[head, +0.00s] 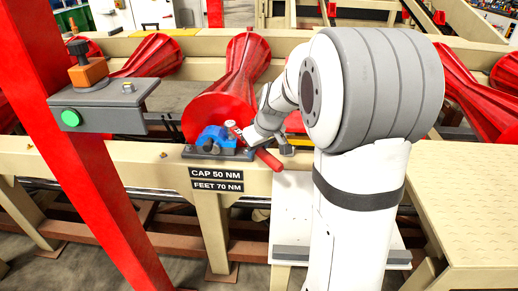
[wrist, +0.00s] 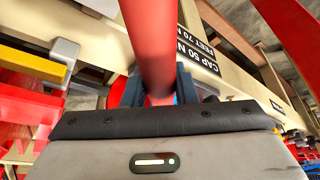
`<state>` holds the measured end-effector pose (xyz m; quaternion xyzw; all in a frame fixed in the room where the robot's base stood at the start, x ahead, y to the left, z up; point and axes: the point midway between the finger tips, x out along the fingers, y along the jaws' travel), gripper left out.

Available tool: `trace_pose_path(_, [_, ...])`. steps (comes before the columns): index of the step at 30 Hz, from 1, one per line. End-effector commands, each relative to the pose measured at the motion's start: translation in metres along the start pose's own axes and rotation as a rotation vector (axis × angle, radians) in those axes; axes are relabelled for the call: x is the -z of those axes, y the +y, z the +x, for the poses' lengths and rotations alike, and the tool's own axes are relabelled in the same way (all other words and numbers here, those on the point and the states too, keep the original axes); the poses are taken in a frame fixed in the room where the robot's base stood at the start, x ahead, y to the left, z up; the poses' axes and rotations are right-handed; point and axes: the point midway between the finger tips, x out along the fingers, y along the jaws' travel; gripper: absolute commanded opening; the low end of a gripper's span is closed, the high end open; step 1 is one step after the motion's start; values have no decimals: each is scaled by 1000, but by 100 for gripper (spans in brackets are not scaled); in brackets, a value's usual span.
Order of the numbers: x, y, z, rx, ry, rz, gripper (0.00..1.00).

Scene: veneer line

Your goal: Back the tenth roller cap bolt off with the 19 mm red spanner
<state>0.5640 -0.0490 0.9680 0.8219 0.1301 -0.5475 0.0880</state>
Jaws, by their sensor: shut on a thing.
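My gripper (head: 252,137) is shut on the red spanner (head: 268,160), beside the blue roller bearing housing (head: 214,138). In the wrist view the spanner's red handle (wrist: 153,45) runs up from between my two dark fingers (wrist: 157,92). In the head view one end of the handle points toward the front of the beam, and a small red part shows at the housing. The spanner's working end and the cap bolt are too small or hidden, so I cannot tell whether they are engaged. The red roller (head: 240,85) lies behind the housing.
Plates reading CAP 50 NM and FEET 70 NM (head: 216,180) are on the cream beam (head: 140,160). A grey bracket with a green button (head: 70,117) and a red post (head: 85,165) stand at left. A cream tread plate (head: 480,200) is at right.

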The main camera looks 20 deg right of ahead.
Motion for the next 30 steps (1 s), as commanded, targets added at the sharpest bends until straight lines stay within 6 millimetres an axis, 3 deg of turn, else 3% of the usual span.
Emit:
trace_pose_path(11, [0, -3, -1, -10, 1, 23, 0])
trace_pose_path(30, [9, -3, -20, -10, 1, 23, 0])
